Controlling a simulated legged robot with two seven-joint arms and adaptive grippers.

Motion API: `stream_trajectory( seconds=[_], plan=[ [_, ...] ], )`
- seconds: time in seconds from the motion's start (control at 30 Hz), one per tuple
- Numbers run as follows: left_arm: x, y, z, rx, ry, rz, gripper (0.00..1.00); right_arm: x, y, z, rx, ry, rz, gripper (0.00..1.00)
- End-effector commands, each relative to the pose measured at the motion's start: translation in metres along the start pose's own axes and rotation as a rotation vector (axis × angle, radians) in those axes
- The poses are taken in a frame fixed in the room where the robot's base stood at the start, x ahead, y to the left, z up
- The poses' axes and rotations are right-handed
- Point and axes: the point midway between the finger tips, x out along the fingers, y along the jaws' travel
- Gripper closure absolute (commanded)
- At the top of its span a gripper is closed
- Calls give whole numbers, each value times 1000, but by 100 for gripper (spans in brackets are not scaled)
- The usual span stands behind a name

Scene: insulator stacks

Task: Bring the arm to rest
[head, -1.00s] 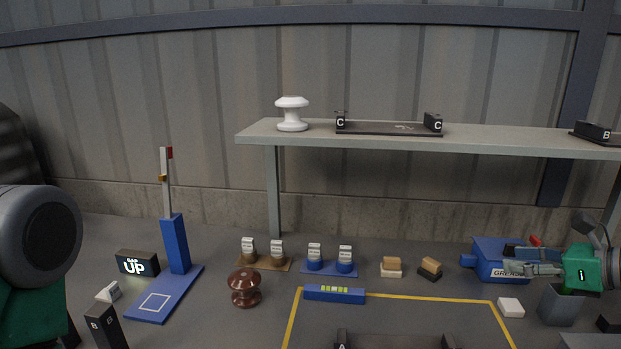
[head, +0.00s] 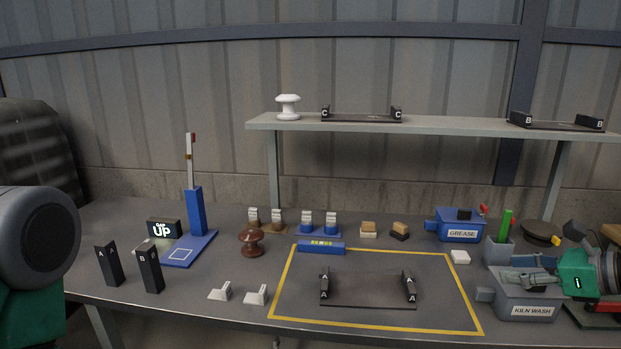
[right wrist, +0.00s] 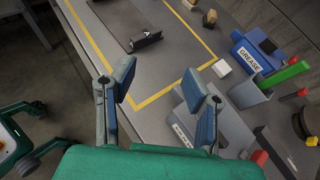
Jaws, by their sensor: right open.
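My right gripper (head: 513,269) is at the right side of the table, above the grey KILN WASH box (head: 525,308) in the head view. Its fingers point left, spread apart, with nothing between them. In the right wrist view the open fingers (right wrist: 158,80) hang over the table's edge area, with the KILN WASH box partly hidden behind the right finger. My left arm shows only as a grey and green link at the left edge; its gripper is out of view.
The green stick in a grey cup (head: 500,250) and the blue GREASE box (head: 460,226) stand close behind my right gripper. A black A rack (head: 368,305) lies inside the yellow outline. The shelf (head: 440,126) spans the back.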

Motion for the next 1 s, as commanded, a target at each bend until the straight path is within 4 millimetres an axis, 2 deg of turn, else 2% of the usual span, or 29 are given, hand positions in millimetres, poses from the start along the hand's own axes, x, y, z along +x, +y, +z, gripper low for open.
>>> stream_trajectory(
  seconds=[0.23,0.37,0.47,0.57,0.7,0.8,0.87,1.0],
  plan=[
    [8,0,-1,0,2,0,60,12,24,-51,-187,199,56,58],
    [14,0,0,0,2,0,60,15,41,-89,-336,339,111,58],
    [19,0,0,0,1,0,60,17,56,-126,-485,469,178,58],
    [27,0,1,0,1,0,60,18,74,-171,-687,619,279,58],
    [41,0,2,0,1,0,60,15,110,-247,-1099,824,522,58],
    [52,0,2,0,1,0,60,15,143,-296,-1444,880,751,58],
    [58,0,3,0,1,0,60,16,168,-323,-1642,856,892,58],
    [69,0,3,0,1,0,60,20,232,-370,-2016,665,1167,58]
  ],
)
